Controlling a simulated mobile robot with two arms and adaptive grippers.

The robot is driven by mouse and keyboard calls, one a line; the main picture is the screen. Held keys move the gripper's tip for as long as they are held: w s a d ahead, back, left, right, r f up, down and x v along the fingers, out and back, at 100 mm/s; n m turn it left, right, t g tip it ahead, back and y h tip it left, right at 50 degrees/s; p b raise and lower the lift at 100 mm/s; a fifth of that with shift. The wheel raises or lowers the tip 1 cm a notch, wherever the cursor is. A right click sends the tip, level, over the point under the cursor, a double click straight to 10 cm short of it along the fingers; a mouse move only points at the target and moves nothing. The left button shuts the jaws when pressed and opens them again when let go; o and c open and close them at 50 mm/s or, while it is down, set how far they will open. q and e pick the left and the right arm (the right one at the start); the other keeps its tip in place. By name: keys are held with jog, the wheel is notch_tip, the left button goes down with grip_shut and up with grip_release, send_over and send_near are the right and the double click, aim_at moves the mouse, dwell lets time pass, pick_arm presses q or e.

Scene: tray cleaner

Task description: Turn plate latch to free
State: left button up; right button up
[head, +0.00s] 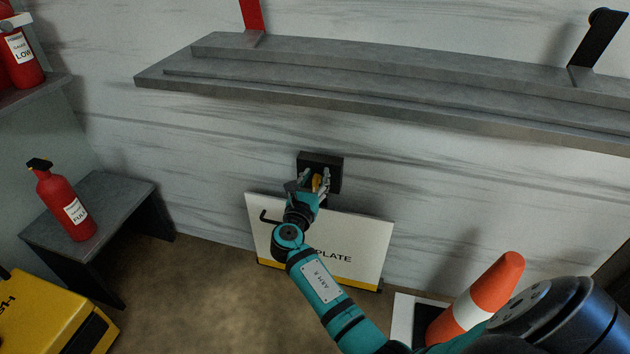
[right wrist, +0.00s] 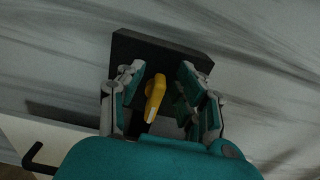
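The plate latch is a yellow knob (head: 317,183) on a black block (head: 322,162) fixed to the wall. In the right wrist view the yellow knob (right wrist: 155,96) stands out from the black block (right wrist: 160,48). My right gripper (head: 312,184) is open, with its fingers on either side of the knob. In the right wrist view its fingers (right wrist: 158,98) show a gap on both sides, with the knob closer to the left finger. A white plate (head: 355,228) marked "PLATE", with a yellow lower band, stands against the wall below the block. My left gripper is not in view.
A grey shelf (head: 400,97) runs along the wall above. A red extinguisher (head: 66,205) marked FULL stands on a low grey bench (head: 120,195) at left. An orange and white cone (head: 478,300) stands at lower right. A yellow case (head: 50,315) sits at lower left.

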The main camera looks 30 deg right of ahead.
grip_shut()
